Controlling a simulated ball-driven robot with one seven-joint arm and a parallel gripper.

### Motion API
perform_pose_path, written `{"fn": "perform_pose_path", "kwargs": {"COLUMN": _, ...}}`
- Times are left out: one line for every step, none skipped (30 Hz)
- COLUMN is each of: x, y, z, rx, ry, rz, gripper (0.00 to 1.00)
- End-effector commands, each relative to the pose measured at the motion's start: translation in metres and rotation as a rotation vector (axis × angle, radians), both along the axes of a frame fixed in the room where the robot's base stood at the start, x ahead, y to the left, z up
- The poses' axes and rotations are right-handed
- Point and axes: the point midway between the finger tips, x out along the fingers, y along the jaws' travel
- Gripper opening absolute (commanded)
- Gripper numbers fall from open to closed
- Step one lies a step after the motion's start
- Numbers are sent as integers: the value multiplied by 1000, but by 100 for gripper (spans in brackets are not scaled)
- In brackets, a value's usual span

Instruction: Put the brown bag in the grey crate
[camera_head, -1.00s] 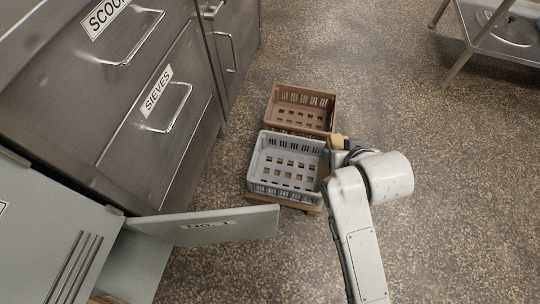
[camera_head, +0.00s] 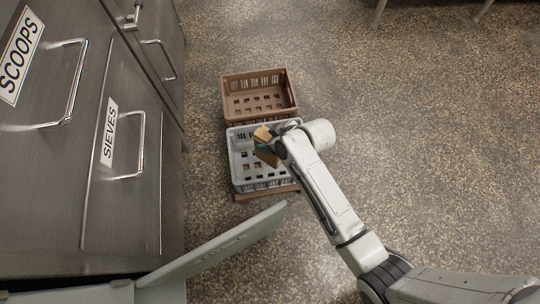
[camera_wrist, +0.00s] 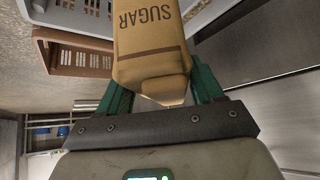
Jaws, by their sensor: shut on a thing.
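The brown bag (camera_wrist: 150,45), marked SUGAR, is between the green fingers of my gripper (camera_wrist: 160,85) in the wrist view. In the head view the bag (camera_head: 264,140) shows as a tan shape over the grey crate (camera_head: 238,182). My gripper (camera_head: 270,147) is shut on the bag and holds it above the right part of the crate. The crate is open at the top and looks empty, though my gripper and the bag hide part of its inside. I cannot tell how high the bag is above the crate floor.
A brown crate (camera_head: 259,97) stands directly behind the grey one. The grey crate rests on a wooden base (camera_head: 262,194). Metal drawers (camera_head: 105,150) line the left, and an open door panel (camera_head: 225,242) juts out in front. Speckled floor at right is clear.

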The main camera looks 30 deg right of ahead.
Motion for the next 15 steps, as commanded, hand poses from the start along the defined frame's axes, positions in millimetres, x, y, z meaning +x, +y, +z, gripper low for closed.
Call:
{"fn": "perform_pose_path", "kwargs": {"x": 1, "y": 0, "z": -15, "rx": 0, "ry": -2, "rz": 0, "gripper": 0}}
{"fn": "perform_pose_path", "kwargs": {"x": 1, "y": 0, "z": -21, "rx": -1, "ry": -3, "rz": 0, "gripper": 0}}
{"fn": "perform_pose_path", "kwargs": {"x": 1, "y": 0, "z": -30, "rx": 0, "ry": -3, "rz": -1, "gripper": 0}}
{"fn": "perform_pose_path", "kwargs": {"x": 2, "y": 0, "z": -35, "rx": -1, "ry": -4, "rz": 0, "gripper": 0}}
{"fn": "perform_pose_path", "kwargs": {"x": 2, "y": 0, "z": -40, "rx": -1, "ry": -4, "rz": 0, "gripper": 0}}
{"fn": "perform_pose_path", "kwargs": {"x": 2, "y": 0, "z": -46, "rx": -1, "ry": -4, "rz": -1, "gripper": 0}}
{"fn": "perform_pose_path", "kwargs": {"x": 2, "y": 0, "z": -50, "rx": -1, "ry": -5, "rz": -1, "gripper": 0}}
{"fn": "perform_pose_path", "kwargs": {"x": 2, "y": 0, "z": -53, "rx": -1, "ry": -5, "rz": -1, "gripper": 0}}
{"fn": "perform_pose_path", "kwargs": {"x": 2, "y": 0, "z": -56, "rx": -1, "ry": -5, "rz": 0, "gripper": 0}}
{"fn": "perform_pose_path", "kwargs": {"x": 2, "y": 0, "z": -58, "rx": -1, "ry": -5, "rz": 0, "gripper": 0}}
{"fn": "perform_pose_path", "kwargs": {"x": 2, "y": 0, "z": -60, "rx": 0, "ry": -6, "rz": -1, "gripper": 0}}
{"fn": "perform_pose_path", "kwargs": {"x": 2, "y": 0, "z": -60, "rx": 0, "ry": -6, "rz": -1, "gripper": 0}}
{"fn": "perform_pose_path", "kwargs": {"x": 2, "y": 0, "z": -61, "rx": 0, "ry": -7, "rz": -1, "gripper": 0}}
{"fn": "perform_pose_path", "kwargs": {"x": 2, "y": 0, "z": -62, "rx": 0, "ry": -7, "rz": -1, "gripper": 0}}
{"fn": "perform_pose_path", "kwargs": {"x": 2, "y": 0, "z": -64, "rx": 0, "ry": -6, "rz": -1, "gripper": 0}}
